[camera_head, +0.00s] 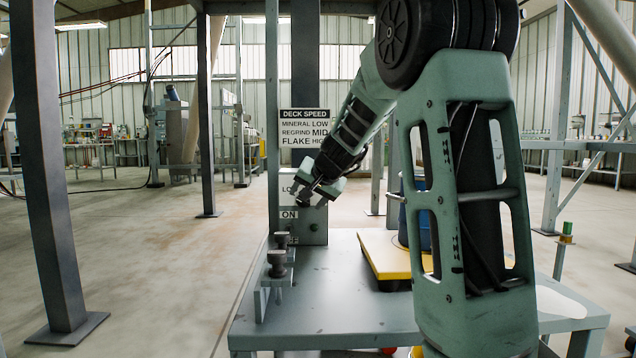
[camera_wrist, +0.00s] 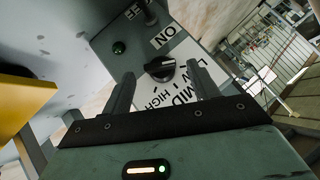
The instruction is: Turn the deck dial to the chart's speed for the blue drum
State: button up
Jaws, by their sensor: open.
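The deck dial (camera_wrist: 160,69) is a black knob on a grey control box (camera_head: 314,226), with LOW, MID and HIGH printed around it on a white plate (camera_wrist: 181,92). Its pale mark seems to face the LOW side. My gripper (camera_wrist: 160,73) is open, its fingers on either side of the dial; I cannot tell if they touch it. In the head view my gripper (camera_head: 316,190) is at the box and hides the dial. The chart (camera_head: 304,128) reads mineral LOW, regrind MID, flake HIGH. The blue drum (camera_head: 417,222) is mostly hidden behind my arm; no label on it is readable.
The control box also has an ON label (camera_wrist: 163,36) and a green button (camera_wrist: 118,47). A grey table (camera_head: 320,305) stands in front, with dark knobs (camera_head: 277,262) at its left. A yellow platform (camera_head: 388,256) lies right of the box. Steel posts (camera_head: 50,160) flank the area.

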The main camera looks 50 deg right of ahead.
jog(key=p+v, duration=0.9)
jog(key=v, duration=0.8)
jog(key=shift+p, duration=0.35)
jog(key=shift+f, duration=0.1)
jog(key=w+a+f+n+g+y+p, duration=0.1)
jog(key=a+f+n+g+y, duration=0.25)
jog(key=a, duration=1.15)
jog(key=a+f+n+g+y+p, duration=0.1)
jog(key=a+f+n+y+p, duration=0.35)
jog(key=a, duration=1.05)
jog(key=s+a+f+n+g+h, duration=0.2)
jog(key=s+a+f+n+g, duration=0.1)
jog(key=s+a+n, duration=0.5)
jog(key=s+a+f+n+g+h, duration=0.2)
jog(key=s+a+f+n, duration=0.15)
jog(key=s+a, duration=0.45)
notch_tip(320, 180, up, 38)
jog(key=s+d+p, duration=0.1)
jog(key=d+p, duration=0.1)
jog(key=p, duration=3.5)
jog(key=shift+d+f+y, duration=0.2)
jog(key=shift+y, duration=0.1)
